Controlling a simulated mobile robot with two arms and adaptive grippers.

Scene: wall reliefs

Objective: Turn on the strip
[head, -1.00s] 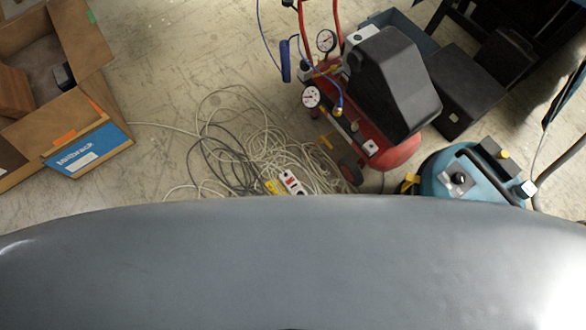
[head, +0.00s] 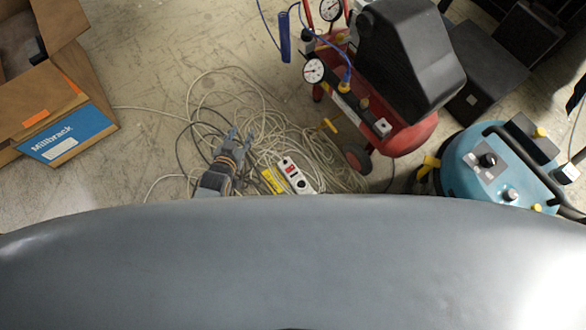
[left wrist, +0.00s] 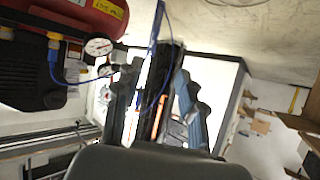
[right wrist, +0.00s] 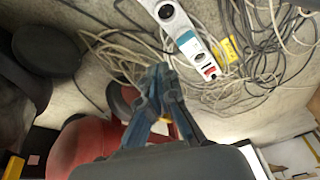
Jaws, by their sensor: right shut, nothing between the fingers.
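The white power strip (head: 297,175) lies on the floor beside the cable tangle, with a red switch (head: 288,167) at its upper left end. It also shows in the right wrist view (right wrist: 184,38), where the red switch (right wrist: 209,72) is at the near end. I cannot tell whether the switch is lit. My left gripper (head: 240,136) is over the cables, left of the strip and apart from it; its fingers are spread and empty in the left wrist view (left wrist: 158,80). My right gripper (right wrist: 160,76) is shut and empty, appearing just below the strip in its wrist view. The head view does not show it.
A red compressor (head: 400,135) with gauges stands right of the strip, and a teal vacuum (head: 500,175) further right. Loose cables (head: 205,95) surround the strip. A cardboard box (head: 60,85) is at the left. Bare floor (head: 160,50) lies between box and cables.

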